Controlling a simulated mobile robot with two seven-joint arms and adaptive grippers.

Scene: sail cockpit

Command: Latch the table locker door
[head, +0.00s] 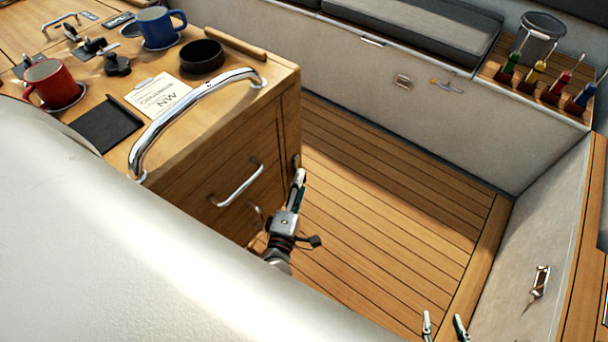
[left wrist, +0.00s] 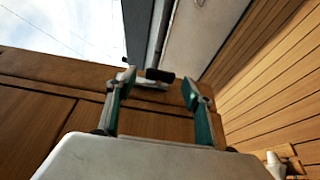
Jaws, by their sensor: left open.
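The table locker door (head: 225,208) is the wooden panel with a chrome bar handle (head: 237,186) on the table's side. It looks about flush, but its lower part is hidden, so I cannot tell whether it is fully closed. My left gripper (head: 299,182) is beside the locker's right corner, pointing up along it. In the left wrist view its fingers (left wrist: 155,95) are apart with nothing held. A small pale fitting with a dark knob (left wrist: 160,75), perhaps the latch, shows beyond and between them on the wood. My right gripper (head: 445,327) shows only two separated fingertips at the bottom edge.
The table top carries a red mug (head: 51,84), a blue mug (head: 158,28), a black bowl (head: 202,56) and a paper card (head: 158,95). A chrome grab rail (head: 190,105) curves above the door. The plank floor (head: 385,205) is clear.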

